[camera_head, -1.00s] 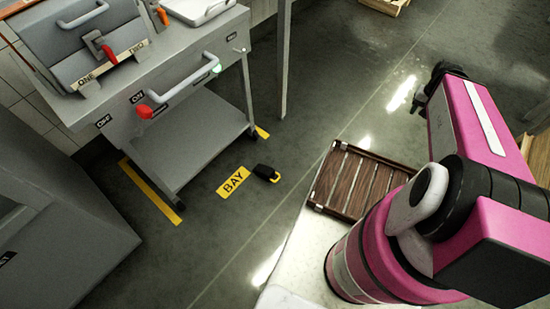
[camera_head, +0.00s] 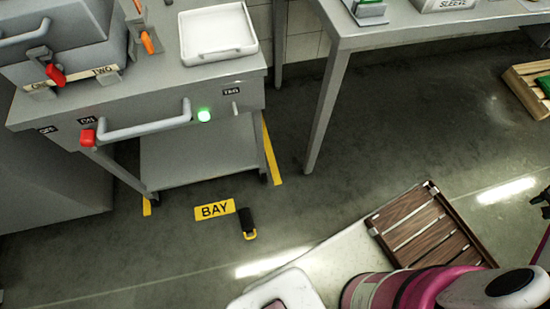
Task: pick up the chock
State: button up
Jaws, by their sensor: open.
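The chock (camera_head: 248,220) is a small black block with a yellow loop at its near end. It lies on the floor in the head view, just right of the yellow BAY label (camera_head: 214,210) and in front of the cart. Only a dark sliver of my gripper (camera_head: 544,203) shows at the right edge, with most of it cut off by the frame. It is open and well apart from the chock, far to its right.
A grey wheeled cart (camera_head: 215,75) with a red-ended handle stands behind the chock. A grey table (camera_head: 400,32) stands at the back right. A slatted wooden tray (camera_head: 388,218) lies at lower right. A pallet (camera_head: 522,90) is far right. Floor around the chock is clear.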

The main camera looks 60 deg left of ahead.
aim_at(248, 226)
jog(key=i+u, duration=0.2)
jog(key=i, duration=0.25)
jog(key=i+l+u, duration=0.15)
jog(key=i, duration=0.3)
jog(key=i+l+u, duration=0.2)
jog(key=i, duration=0.2)
jog(key=u, duration=3.85)
